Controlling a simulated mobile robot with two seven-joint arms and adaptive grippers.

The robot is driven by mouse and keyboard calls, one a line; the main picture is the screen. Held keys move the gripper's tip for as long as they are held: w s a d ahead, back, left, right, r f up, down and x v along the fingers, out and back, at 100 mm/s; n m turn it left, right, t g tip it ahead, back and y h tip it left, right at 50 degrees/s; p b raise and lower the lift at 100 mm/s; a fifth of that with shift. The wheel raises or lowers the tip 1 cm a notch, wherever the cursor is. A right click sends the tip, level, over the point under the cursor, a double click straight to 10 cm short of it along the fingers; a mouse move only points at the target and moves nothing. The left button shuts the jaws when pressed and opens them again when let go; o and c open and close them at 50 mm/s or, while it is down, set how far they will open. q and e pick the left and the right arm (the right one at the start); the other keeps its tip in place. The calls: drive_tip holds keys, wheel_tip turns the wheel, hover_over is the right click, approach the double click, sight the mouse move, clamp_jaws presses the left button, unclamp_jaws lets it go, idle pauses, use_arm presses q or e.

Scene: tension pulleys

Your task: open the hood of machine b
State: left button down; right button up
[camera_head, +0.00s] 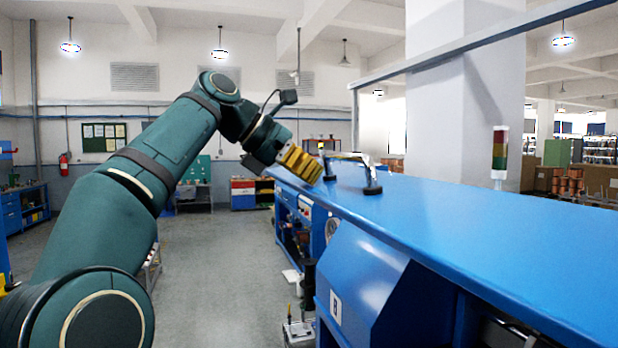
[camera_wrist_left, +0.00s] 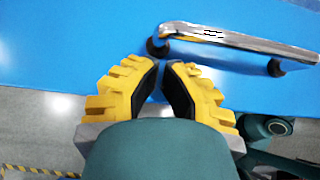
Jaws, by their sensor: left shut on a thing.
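Machine B (camera_head: 371,292) is a long blue machine with a white "B" label (camera_head: 335,306) on its side. Its broad blue hood (camera_head: 480,222) lies flat and looks closed. A chrome bar handle (camera_head: 352,157) with dark feet stands near the hood's edge; it also shows in the left wrist view (camera_wrist_left: 240,40). My right gripper is out of view.
A grey-white pillar (camera_head: 437,90) and a red-yellow-green signal light (camera_head: 500,149) stand behind the machine. An overhead rail (camera_head: 460,45) runs above it. The grey floor (camera_head: 215,275) left of the machine is mostly clear. Workbenches and a fire extinguisher (camera_head: 63,165) are far back.

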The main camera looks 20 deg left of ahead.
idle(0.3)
use_arm(q)
drive_tip(key=s+a+r, duration=0.3)
drive_tip(key=s+a, duration=0.7)
drive_tip(key=a, duration=0.2)
drive_tip(key=shift+a, duration=0.25)
idle(0.4)
